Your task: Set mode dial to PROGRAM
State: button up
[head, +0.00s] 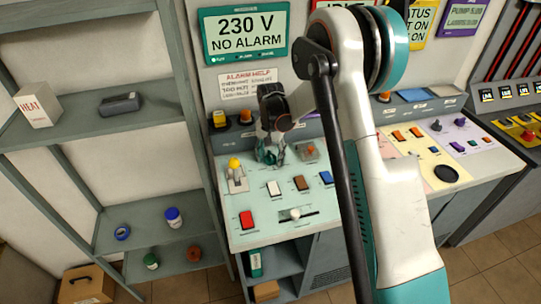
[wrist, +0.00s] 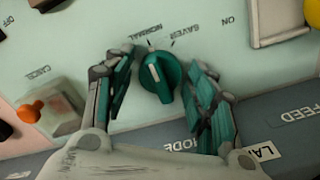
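The mode dial (wrist: 160,80) is a round teal knob with a white pointer line, on the pale green panel in the wrist view. The labels appear upside down there; NORMAL and SAVER are readable by the dial. The pointer aims up, near the NORMAL mark. I cannot read PROGRAM. My gripper (wrist: 160,88) is open, with one teal-padded finger on each side of the dial. Narrow gaps show, so it does not look gripped. In the head view my gripper (head: 270,154) is low over the panel's back part and hides the dial.
In the wrist view an orange-topped button (wrist: 30,112) stands left of my fingers. In the head view a yellow-topped control (head: 235,166) and an orange control (head: 309,151) flank my gripper. Coloured rocker switches and a slider (head: 295,213) sit nearer the front.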

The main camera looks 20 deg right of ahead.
jog(key=c, duration=0.6)
jog(key=shift+c, duration=0.2)
jog(key=shift+n, duration=0.4)
jog(key=n+b, duration=0.1)
jog(key=n, duration=0.2)
jog(key=shift+n, duration=0.4)
jog(key=shift+n+b, duration=0.45)
jog(key=shift+n, duration=1.75)
jog(key=o, duration=1.1)
